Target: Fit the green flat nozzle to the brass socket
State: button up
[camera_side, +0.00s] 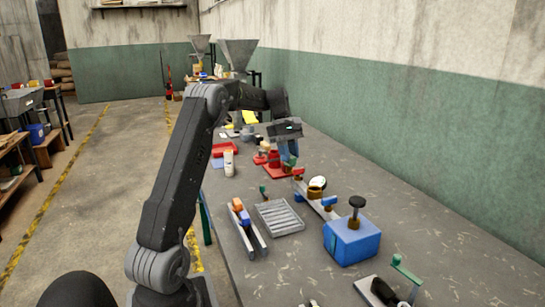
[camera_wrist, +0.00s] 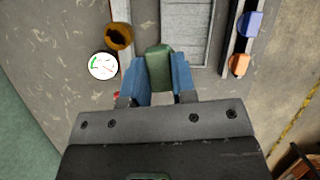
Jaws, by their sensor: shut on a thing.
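My gripper (camera_wrist: 160,80) has blue fingers shut on the green flat nozzle (camera_wrist: 159,66), which sits between the fingertips in the wrist view. In the side view my gripper (camera_side: 288,150) hangs above the bench, with a little green (camera_side: 292,161) at its tips. The brass socket (camera_wrist: 118,36) is a round ring with a dark opening, to the upper left of the nozzle and apart from it in the wrist view. In the side view the brass socket (camera_side: 315,192) stands on a pale rail, nearer the camera than my gripper. The nozzle's lower end is hard to make out.
A white dial gauge (camera_wrist: 103,66) sits beside the socket. A rail holds an orange nozzle (camera_wrist: 239,65) and a blue nozzle (camera_wrist: 249,25). A grey ribbed tray (camera_side: 279,217) and a blue box with a black knob (camera_side: 351,240) stand nearby. Red parts (camera_side: 271,158) lie behind.

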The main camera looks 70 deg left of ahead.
jog(key=w+d+f+n+t+y, duration=0.1)
jog(key=w+f+n+t+y, duration=0.1)
jog(key=w+f+n, duration=0.3)
jog(key=shift+w+d+f+n+t, duration=0.35)
jog(key=shift+w+n+t, duration=0.25)
jog(key=shift+w+n, duration=1.6)
jog(key=shift+s+a+f+n, duration=0.1)
jog(key=shift+s+f+n, duration=0.15)
jog(key=shift+s+n, duration=0.15)
jog(key=shift+f, duration=0.25)
jog(key=shift+f, duration=1.4)
dwell(0.3)
jog(key=o, duration=1)
